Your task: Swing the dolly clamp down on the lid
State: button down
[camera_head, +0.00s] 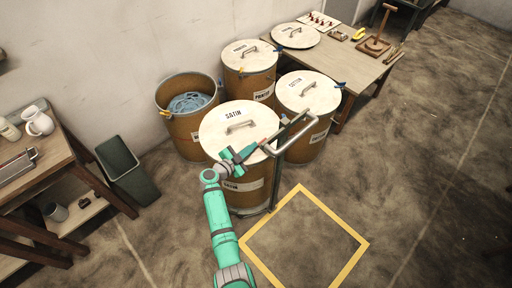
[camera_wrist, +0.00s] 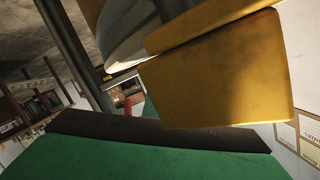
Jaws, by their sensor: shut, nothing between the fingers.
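The SATIN drum (camera_head: 243,184) with its pale lid (camera_head: 218,128) stands on a dolly with a dark green upright (camera_head: 274,190) and a bent grey handle (camera_head: 294,138). My teal gripper (camera_head: 248,152) is at the front right edge of that lid, close to the handle, and is shut with nothing in it. The dolly clamp cannot be made out clearly in the head view. In the wrist view a yellow block (camera_wrist: 215,75), perhaps part of the clamp, is very close above my gripper's green and black part (camera_wrist: 150,155). Whether they touch is unclear.
An open drum (camera_head: 178,132) with blue contents and two other lidded drums (camera_head: 250,85) (camera_head: 318,125) stand close behind. A bench (camera_head: 348,65) is at the back right and a table (camera_head: 50,165) at the left. A yellow floor square (camera_head: 358,252) is empty.

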jog(key=shift+f, duration=0.25)
jog(key=r, duration=0.4)
jog(key=shift+s+d+r, duration=0.2)
jog(key=shift+s+d, duration=0.05)
jog(key=v, duration=1)
jog(key=shift+w+a+r, duration=0.2)
jog(key=shift+w+a, duration=0.05)
